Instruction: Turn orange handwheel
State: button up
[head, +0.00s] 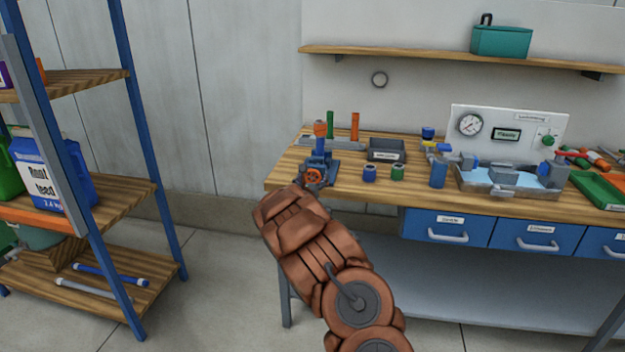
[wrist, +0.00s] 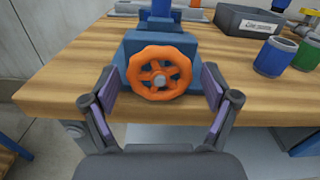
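The orange handwheel (wrist: 160,72) faces me on the front of a blue body (wrist: 125,48) on the bench top in the wrist view. It also shows small at the bench's left end in the head view (head: 314,177). My gripper (wrist: 160,92) is open, with one finger on each side of the wheel. A gap shows between each purple finger pad and the rim, so the wheel is not clamped. In the head view my arm covers most of the gripper.
A grey labelled bin (head: 386,150), a blue cup (head: 369,173) and a green cup (head: 397,172) stand right of the handwheel.

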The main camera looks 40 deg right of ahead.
jog(key=c, duration=1.1)
jog(key=shift+o, duration=0.3)
jog(key=m+b, duration=0.1)
jog(key=b, duration=0.2)
jog(key=shift+f, duration=0.2)
jog(key=m+b, duration=0.2)
jog(key=b, duration=0.2)
jog(key=shift+r+m, duration=0.1)
jog(key=shift+m, duration=0.3)
jog(key=shift+r, duration=0.1)
jog(key=o, duration=1.1)
jog(key=shift+o, duration=0.2)
jog(key=shift+a, duration=0.15)
